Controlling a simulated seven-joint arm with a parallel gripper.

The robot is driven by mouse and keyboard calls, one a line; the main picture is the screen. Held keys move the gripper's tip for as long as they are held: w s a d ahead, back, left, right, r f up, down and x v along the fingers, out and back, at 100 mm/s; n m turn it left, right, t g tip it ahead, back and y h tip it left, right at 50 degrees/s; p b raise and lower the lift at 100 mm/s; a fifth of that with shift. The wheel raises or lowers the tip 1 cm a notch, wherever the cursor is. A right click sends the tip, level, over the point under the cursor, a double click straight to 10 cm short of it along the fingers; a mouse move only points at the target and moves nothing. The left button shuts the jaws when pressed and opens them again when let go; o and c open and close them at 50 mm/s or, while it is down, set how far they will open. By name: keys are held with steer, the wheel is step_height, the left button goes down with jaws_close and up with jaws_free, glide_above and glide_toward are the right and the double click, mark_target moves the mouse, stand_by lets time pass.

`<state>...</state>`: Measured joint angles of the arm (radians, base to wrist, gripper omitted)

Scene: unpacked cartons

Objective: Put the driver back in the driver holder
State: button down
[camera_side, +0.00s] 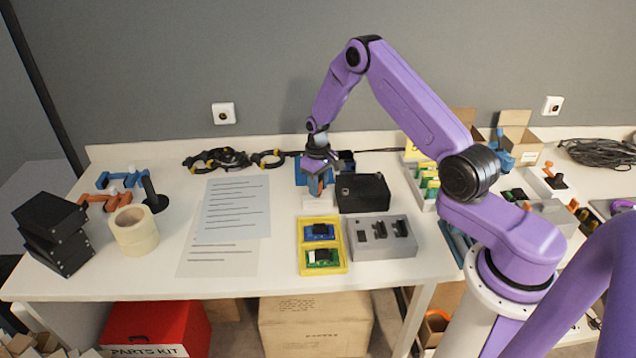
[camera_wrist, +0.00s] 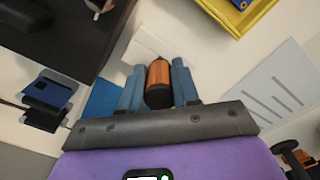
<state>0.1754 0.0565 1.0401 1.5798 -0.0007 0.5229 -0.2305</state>
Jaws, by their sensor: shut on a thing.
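My gripper (camera_side: 318,178) is over the middle of the bench, just left of a black box, pointing down. In the wrist view my gripper (camera_wrist: 158,85) has its two blue-grey fingers closed on the driver (camera_wrist: 158,76), which has an orange and black handle. The driver (camera_side: 320,187) is a small orange spot below the wrist in the side view; its tip is hidden. A white block (camera_wrist: 147,44) lies just beyond the fingertips and may be the driver holder. I cannot tell whether the driver touches it.
The black box (camera_side: 363,192) stands close on the right. A yellow tray (camera_side: 342,253) with two circuit boards and a grey tray (camera_side: 381,250) lie in front. Paper sheets (camera_side: 234,207) lie left. Tape rolls (camera_side: 134,232) and black boxes (camera_side: 50,229) stand further left.

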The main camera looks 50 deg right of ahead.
steer(key=c, duration=0.8)
jaws_free()
steer(key=shift+o, duration=0.2)
step_height(320, 180, up, 17)
steer(key=shift+r, duration=0.15)
